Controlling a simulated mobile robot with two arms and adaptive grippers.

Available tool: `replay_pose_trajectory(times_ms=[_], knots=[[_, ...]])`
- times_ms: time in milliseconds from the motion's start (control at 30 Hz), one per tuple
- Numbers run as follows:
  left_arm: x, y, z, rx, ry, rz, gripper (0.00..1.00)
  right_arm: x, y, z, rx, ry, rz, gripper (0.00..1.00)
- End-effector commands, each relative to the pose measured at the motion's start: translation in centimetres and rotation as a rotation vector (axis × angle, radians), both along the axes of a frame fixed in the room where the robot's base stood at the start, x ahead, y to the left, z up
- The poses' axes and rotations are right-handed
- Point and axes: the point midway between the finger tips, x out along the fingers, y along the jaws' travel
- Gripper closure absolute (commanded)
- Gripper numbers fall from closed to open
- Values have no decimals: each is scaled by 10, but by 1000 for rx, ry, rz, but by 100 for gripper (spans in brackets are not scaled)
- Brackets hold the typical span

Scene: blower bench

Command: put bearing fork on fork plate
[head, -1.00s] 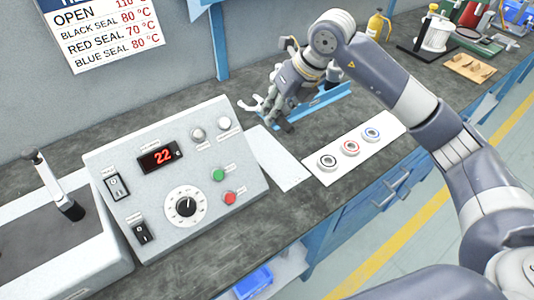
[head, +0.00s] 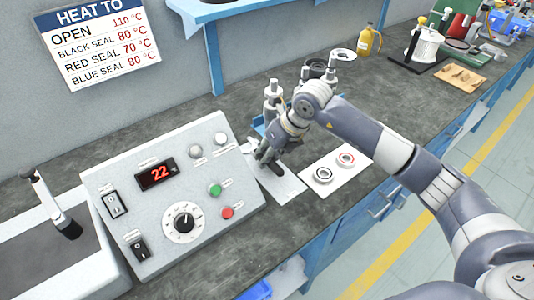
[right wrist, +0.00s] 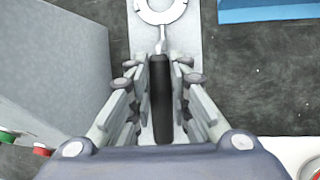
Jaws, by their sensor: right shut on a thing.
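The bearing fork has a pale ring-shaped head (right wrist: 160,17), a thin neck and a black handle (right wrist: 161,98). My right gripper (right wrist: 161,95) is shut on the black handle. In the head view, my right gripper (head: 268,165) is low over the left part of the white fork plate (head: 287,191). In the right wrist view the fork lies lengthwise over the fork plate (right wrist: 195,45). I cannot tell whether the fork touches the plate. The fork head is hidden behind the gripper in the head view. My left gripper is not in view.
The grey control box (head: 175,190) stands close left of the right gripper. A white card (head: 334,177) with black (head: 323,175) and red (head: 346,159) sealed bearings lies to the right. A blue part (right wrist: 268,10) is beyond the gripper.

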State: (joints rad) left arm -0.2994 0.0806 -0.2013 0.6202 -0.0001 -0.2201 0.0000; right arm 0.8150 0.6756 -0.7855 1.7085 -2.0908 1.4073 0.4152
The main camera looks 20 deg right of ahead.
Motion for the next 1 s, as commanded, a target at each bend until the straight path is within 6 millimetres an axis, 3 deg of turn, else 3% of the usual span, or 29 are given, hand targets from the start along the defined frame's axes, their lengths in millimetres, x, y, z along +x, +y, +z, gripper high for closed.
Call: replay_pose_trajectory(times_ms=[233,267,333,767,1000], knots=[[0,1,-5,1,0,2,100,0,0,-4,0,-2,0,100],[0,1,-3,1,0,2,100,0,0,-3,0,0,0,75],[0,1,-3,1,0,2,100,0,0,-3,0,0,0,62],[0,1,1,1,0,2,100,0,-1,4,-1,-1,0,62],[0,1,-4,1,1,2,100,-14,-16,45,-2,-5,0,62]])
